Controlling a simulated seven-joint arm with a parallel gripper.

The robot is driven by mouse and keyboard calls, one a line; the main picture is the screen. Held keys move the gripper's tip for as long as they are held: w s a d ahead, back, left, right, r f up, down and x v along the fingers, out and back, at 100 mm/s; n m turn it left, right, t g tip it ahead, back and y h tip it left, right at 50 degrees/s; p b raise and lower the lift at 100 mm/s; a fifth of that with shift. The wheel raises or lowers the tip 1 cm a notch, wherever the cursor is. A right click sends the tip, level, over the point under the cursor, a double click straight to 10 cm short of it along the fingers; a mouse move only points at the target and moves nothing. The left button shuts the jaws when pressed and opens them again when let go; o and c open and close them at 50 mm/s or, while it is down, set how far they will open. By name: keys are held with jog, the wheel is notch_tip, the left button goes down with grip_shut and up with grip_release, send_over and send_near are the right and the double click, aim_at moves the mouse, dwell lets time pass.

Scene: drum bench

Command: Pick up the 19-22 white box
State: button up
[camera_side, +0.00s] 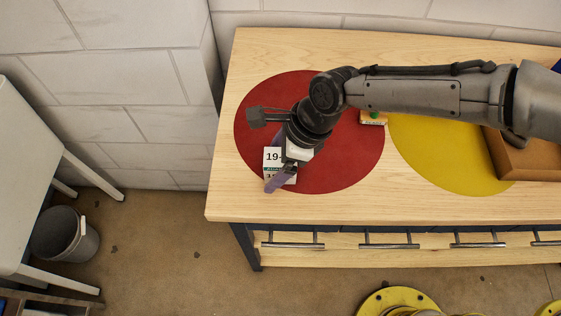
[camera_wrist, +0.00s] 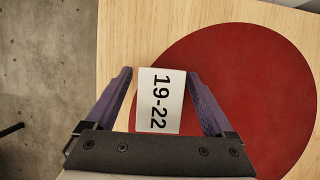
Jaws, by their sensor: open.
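The white box marked 19-22 (camera_side: 272,157) sits at the lower left edge of the red circle on the bench. In the wrist view the white box (camera_wrist: 159,100) shows its printed top, with a finger on either side of it. My gripper (camera_side: 280,172) is over the box in the side view and hides part of it. In the wrist view the purple fingers of my gripper (camera_wrist: 160,80) are open, and the box lies between them. A narrow gap shows between the box and the fingers. I cannot tell how low the fingertips are beside the box.
The red circle (camera_side: 345,165) and a yellow circle (camera_side: 430,160) mark the wooden bench (camera_side: 230,195). A small orange and green item (camera_side: 373,118) lies near the red circle's right edge. A brown tray (camera_side: 525,162) stands at the right. The bench's left edge is near the box.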

grip_shut()
dwell(0.4)
jog(key=shift+r, duration=0.15)
